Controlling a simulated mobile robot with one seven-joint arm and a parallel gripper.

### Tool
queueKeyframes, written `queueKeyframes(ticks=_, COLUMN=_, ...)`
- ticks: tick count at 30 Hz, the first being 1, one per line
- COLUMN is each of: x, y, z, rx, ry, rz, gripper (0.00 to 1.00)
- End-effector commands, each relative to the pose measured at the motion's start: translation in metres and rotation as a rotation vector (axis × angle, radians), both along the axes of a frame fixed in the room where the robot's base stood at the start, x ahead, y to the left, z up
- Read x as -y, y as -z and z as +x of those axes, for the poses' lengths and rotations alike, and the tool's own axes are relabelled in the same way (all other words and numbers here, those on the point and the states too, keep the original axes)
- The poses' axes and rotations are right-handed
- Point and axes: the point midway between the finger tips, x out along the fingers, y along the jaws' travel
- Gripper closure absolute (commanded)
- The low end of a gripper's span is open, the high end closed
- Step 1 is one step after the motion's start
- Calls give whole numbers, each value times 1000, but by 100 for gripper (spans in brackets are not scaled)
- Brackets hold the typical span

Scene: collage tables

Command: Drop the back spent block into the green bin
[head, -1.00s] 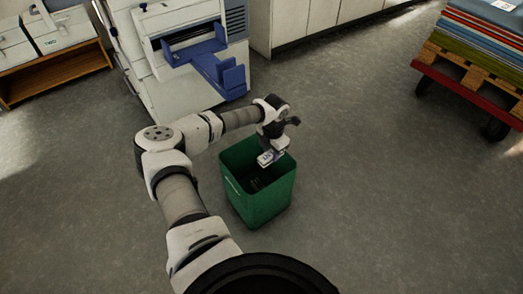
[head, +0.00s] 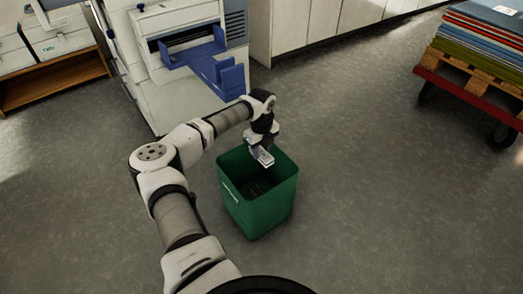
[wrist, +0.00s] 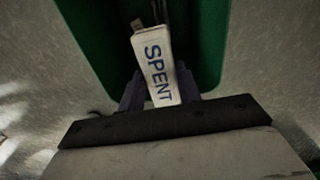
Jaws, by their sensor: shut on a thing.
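The spent block (wrist: 158,62) is a pale block with "SPENT" in blue letters, seen in the wrist view between the fingers of my gripper (wrist: 160,90). My gripper is shut on it. In the head view my gripper (head: 262,158) hangs over the opening of the green bin (head: 262,212), near its back rim. The block is small and hard to make out there. The bin stands upright on the floor, and its inside is dark, with something dark at the bottom. The bin's green walls (wrist: 95,35) also show behind the block in the wrist view.
A white machine with a blue tray (head: 215,68) stands behind the bin. A wooden shelf (head: 55,80) with white boxes is at the left. A red cart (head: 465,90) with a pallet and stacked sheets is at the right. The grey floor around the bin is clear.

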Motion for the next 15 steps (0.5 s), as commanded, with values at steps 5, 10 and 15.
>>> queueKeyframes(ticks=5, x=0, y=26, z=0, rx=-1, ry=1, rz=-1, gripper=88)
queueKeyframes(ticks=10, x=0, y=46, z=0, rx=0, ry=3, rz=0, gripper=88)
queueKeyframes(ticks=15, x=0, y=52, z=0, rx=1, ry=3, rz=1, gripper=88)
